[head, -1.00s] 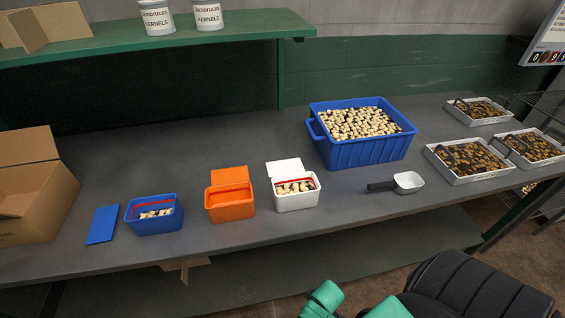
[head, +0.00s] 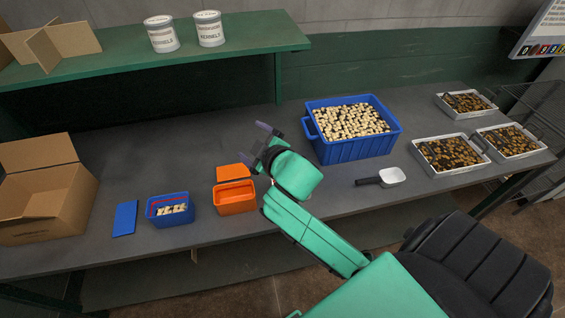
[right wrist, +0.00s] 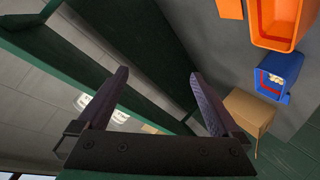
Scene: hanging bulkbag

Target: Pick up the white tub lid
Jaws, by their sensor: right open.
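The white tub and its white lid do not show in the head view now; my right arm covers the place where they stood, right of the orange tub (head: 235,207). They are not in the right wrist view either. My right gripper (head: 257,145) is open and empty above the table, behind the orange lid (head: 233,171). In the right wrist view its two fingers (right wrist: 158,73) stand wide apart with nothing between them. My left gripper is not in view.
A blue tub (head: 170,209) of pale pieces and a blue lid (head: 124,218) lie left. A large blue bin (head: 352,149), a scoop (head: 390,177) and several trays (head: 453,168) stand right. A green shelf (head: 200,48) overhangs the back left.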

